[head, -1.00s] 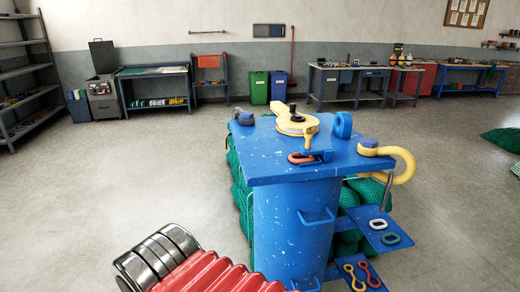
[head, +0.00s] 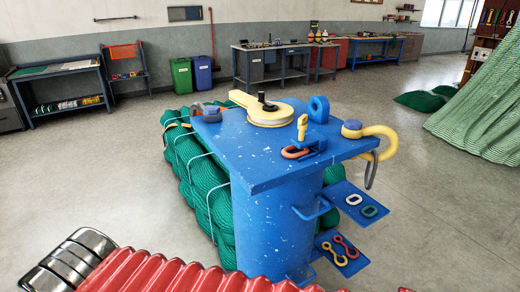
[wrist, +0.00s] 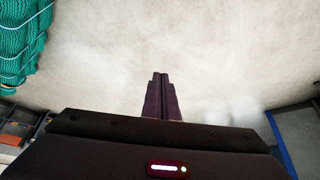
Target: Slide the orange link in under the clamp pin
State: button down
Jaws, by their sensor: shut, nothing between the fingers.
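The orange link (head: 296,153) lies on the top of the blue stand (head: 255,165), near its right front edge, at a small blue clamp bracket (head: 316,144). The yellow clamp pin (head: 302,124) stands upright just above and behind the link. I cannot tell from here whether any of the link is under the pin. My gripper (wrist: 160,77) shows in the wrist view, shut and empty, with bare floor beyond its tips. It is not seen in the head view, and neither link nor pin shows in the wrist view.
Side shelves hold a white link (head: 353,199) and other links. Green netting (head: 195,165) is bundled behind the stand. Open floor lies to the right.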

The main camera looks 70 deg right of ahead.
jog(key=shift+w, duration=0.1)
dwell(0.3)
jog(key=d+r+n+g+h, duration=0.2)
jog(key=d+r+n+h, duration=0.15)
jog(key=d, duration=0.65)
jog(key=d+r+n+g+h, duration=0.2)
jog(key=d+r, duration=0.3)
jog(key=d, duration=0.6)
jog(key=s+d+r+n+g, duration=0.2)
jog(key=s+d+r, duration=0.3)
jog(key=d, duration=0.3)
jog(key=s+d+r+n+g+h, duration=0.1)
jog(key=s+d+r+n+g, duration=0.1)
jog(key=s+d+r+g, duration=0.3)
jog(key=s+d, duration=0.2)
jog(key=d, duration=0.2)
jog(key=shift+d+r+g, duration=0.3)
jog(key=shift+f, duration=0.1)
